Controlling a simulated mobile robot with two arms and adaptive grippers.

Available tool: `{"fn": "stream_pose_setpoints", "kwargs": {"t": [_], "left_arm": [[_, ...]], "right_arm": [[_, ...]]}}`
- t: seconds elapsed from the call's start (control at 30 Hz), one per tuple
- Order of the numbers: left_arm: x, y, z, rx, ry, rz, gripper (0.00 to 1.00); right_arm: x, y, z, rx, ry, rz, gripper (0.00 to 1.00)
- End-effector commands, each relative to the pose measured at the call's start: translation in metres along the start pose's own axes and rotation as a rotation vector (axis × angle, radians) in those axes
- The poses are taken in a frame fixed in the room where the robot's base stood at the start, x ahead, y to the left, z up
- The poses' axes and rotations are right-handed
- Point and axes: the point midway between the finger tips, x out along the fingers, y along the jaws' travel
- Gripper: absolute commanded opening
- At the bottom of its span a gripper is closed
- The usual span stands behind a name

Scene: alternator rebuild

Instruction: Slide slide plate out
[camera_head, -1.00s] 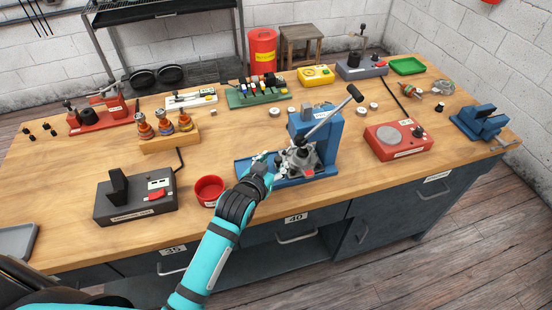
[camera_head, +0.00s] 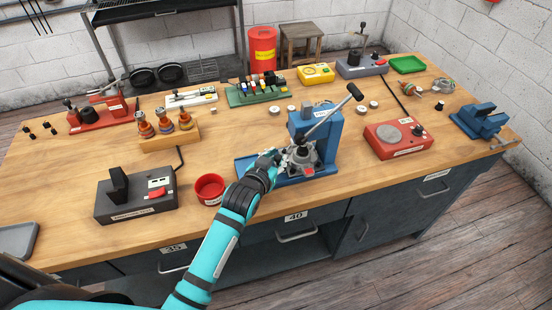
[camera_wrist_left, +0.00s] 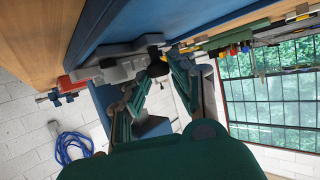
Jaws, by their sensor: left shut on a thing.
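A blue press (camera_head: 328,140) with a long black-tipped lever stands on a blue base at the middle of the bench. The grey slide plate (camera_head: 304,166) sits low in the press, under the dark ram. In the left wrist view the grey plate (camera_wrist_left: 122,68) shows beside the blue base. My left gripper (camera_head: 274,158) is at the plate's left side. In the left wrist view its fingers (camera_wrist_left: 157,78) are closed around a small dark knob at the plate's end. The fingers hide part of the knob. My right gripper is not in view.
A red bowl (camera_head: 210,187) stands just left of my left forearm. A dark box with a red switch (camera_head: 137,198) is further left. A red device (camera_head: 398,139) stands right of the press. The blue base's left part lies bare beside the gripper.

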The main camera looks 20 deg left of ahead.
Motion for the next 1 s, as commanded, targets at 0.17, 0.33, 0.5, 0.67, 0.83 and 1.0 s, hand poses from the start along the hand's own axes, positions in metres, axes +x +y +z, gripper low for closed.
{"fn": "stream_pose_setpoints", "kwargs": {"t": [0.17,0.33,0.5,0.67,0.83,1.0], "left_arm": [[0.0,0.0,0.0,0.0,-0.001,0.0,0.0],[-0.009,-0.012,0.002,0.003,-0.005,-0.003,0.0],[-0.036,-0.048,0.012,0.007,-0.01,-0.004,0.0],[-0.057,-0.076,0.022,0.005,-0.008,-0.003,0.0],[-0.066,-0.089,0.028,0.0,-0.004,-0.001,0.0],[-0.066,-0.091,0.029,0.0,-0.004,-0.002,0.0]], "right_arm": [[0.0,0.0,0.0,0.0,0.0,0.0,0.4],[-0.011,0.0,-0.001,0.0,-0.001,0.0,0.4],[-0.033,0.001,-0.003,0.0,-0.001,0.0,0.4],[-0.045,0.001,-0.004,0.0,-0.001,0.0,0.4],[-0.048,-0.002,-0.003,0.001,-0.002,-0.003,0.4],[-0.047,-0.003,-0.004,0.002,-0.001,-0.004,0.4]]}}
